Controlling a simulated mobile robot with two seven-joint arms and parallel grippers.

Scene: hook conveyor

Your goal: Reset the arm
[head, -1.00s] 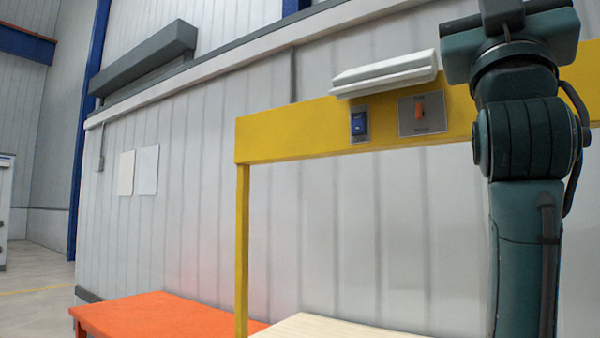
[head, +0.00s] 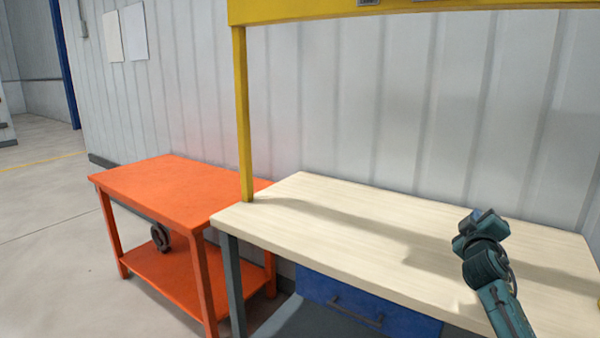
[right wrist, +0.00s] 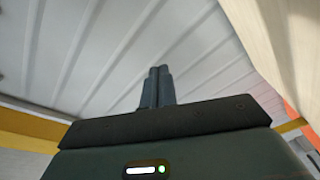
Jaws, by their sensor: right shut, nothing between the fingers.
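My right arm comes in from the lower right in the head view, with its gripper (head: 476,219) over the right part of the pale wooden workbench (head: 330,215). In the right wrist view the two fingers (right wrist: 157,87) are together with nothing between them. The gripper is apart from any object there, and the grey wall panels fill the view beyond the fingertips. My left gripper does not show in the head view.
An orange table (head: 165,190) with a lower shelf stands left of the workbench. A dark round object (head: 160,237) is on or by that shelf. A yellow frame post (head: 243,110) rises at the workbench's back left. A blue drawer (head: 365,300) hangs below the top. The benchtop is largely clear.

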